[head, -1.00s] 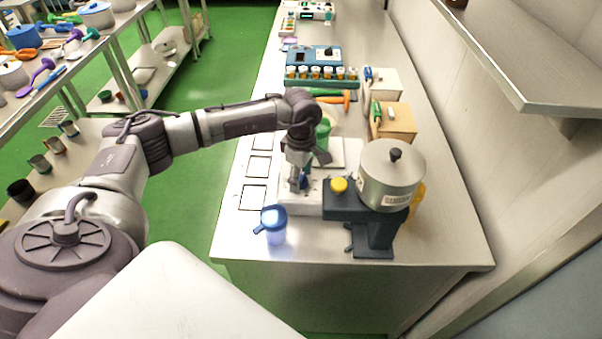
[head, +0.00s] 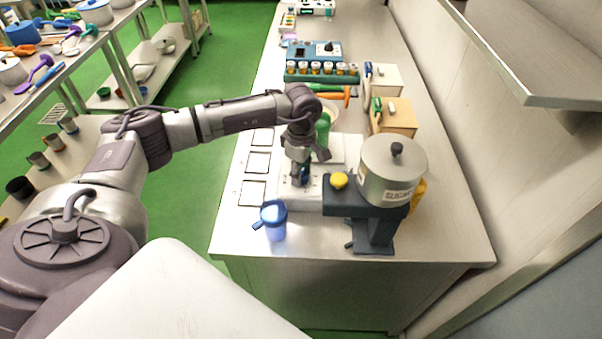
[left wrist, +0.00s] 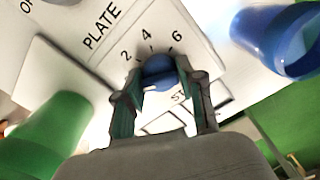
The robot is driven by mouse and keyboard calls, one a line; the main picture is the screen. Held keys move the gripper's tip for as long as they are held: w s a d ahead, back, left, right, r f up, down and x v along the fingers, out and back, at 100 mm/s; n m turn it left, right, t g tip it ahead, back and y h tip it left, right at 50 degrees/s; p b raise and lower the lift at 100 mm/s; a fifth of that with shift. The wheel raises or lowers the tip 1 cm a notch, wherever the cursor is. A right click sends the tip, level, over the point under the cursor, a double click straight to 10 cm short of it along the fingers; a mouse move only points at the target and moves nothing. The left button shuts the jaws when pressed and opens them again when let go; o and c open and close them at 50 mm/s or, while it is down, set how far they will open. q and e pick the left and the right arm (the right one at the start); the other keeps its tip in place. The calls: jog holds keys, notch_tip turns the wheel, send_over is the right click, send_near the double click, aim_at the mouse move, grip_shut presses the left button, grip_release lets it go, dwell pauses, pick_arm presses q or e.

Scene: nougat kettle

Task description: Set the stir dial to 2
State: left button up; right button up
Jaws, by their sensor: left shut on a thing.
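The stir dial (left wrist: 158,74) is a blue knob on a white panel (left wrist: 105,30), with the numbers 2, 4 and 6 printed around its far side in the left wrist view. A label starting "ST" is partly covered by a finger. My left gripper (left wrist: 160,98) has a finger on each side of the knob and is shut on it. A short pale mark shows on the knob's near side; I cannot tell which number the dial is set to. In the head view my left gripper (head: 300,176) points down at the white unit (head: 287,195), hiding most of the dial.
A dark stand (head: 375,228) with a yellow button (head: 339,180) carries a metal pot (head: 388,178) labelled sugar, right of the gripper. A blue cup (head: 273,222) stands at the left front. A green object (head: 323,128) is close behind the wrist.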

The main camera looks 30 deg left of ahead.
pick_arm(q)
jog(key=m+b, duration=0.4)
jog(key=b, duration=0.1)
jog(key=shift+f+m, duration=0.2)
jog(key=shift+m, duration=0.1)
jog(key=shift+r+m+b, duration=0.2)
jog(key=shift+m+b, duration=1.5)
jog(key=shift+m, duration=0.1)
jog(key=o, duration=1.1)
jog(key=shift+o, duration=0.2)
